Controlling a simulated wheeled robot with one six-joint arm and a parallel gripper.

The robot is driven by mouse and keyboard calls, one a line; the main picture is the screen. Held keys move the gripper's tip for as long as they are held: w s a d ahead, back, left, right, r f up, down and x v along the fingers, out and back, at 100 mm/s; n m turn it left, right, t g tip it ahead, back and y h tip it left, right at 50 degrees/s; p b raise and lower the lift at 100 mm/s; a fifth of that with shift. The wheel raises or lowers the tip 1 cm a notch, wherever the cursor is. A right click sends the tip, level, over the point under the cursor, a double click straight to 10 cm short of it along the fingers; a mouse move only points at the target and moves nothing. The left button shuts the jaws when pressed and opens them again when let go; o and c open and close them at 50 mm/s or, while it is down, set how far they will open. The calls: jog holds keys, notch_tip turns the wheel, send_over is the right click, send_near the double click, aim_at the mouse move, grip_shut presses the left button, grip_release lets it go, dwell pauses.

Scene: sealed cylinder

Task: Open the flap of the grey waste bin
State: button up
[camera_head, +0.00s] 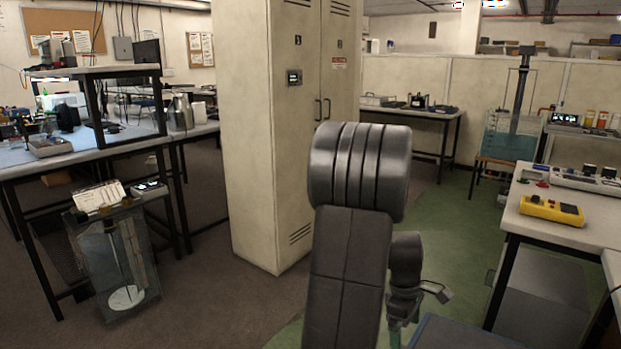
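No waste bin with a flap can be made out for certain. A grey box-like body (545,300) stands on the floor under the right-hand table; I cannot tell whether it is the bin, and no flap shows on it. My arm rises in the middle foreground and hides part of the floor behind it. The end of my arm, with what seems to be my gripper (437,291), shows small and partly hidden just right of the forearm, apart from the grey box. Its fingers are too unclear to judge.
A tall cream cabinet (265,140) stands behind my arm. The right table (530,222) carries a yellow device (551,209). At left are a workbench (25,165) and a clear tank (118,262) on the floor. Green floor (455,245) is open between cabinet and right table.

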jog(key=shift+w+a+f+g+h+b, duration=0.15)
jog(key=shift+a+f+g+h+b, duration=0.2)
jog(key=shift+f+b, duration=0.8)
jog(key=shift+w+f+g+h+b, duration=0.15)
jog(key=shift+f+h+b, duration=0.3)
jog(key=shift+f+b, duration=0.75)
jog(key=shift+w+a+f+g+h+b, duration=0.1)
jog(key=shift+a+f+g+h+b, duration=0.2)
jog(key=shift+f+b, duration=0.85)
jog(key=shift+f, duration=0.1)
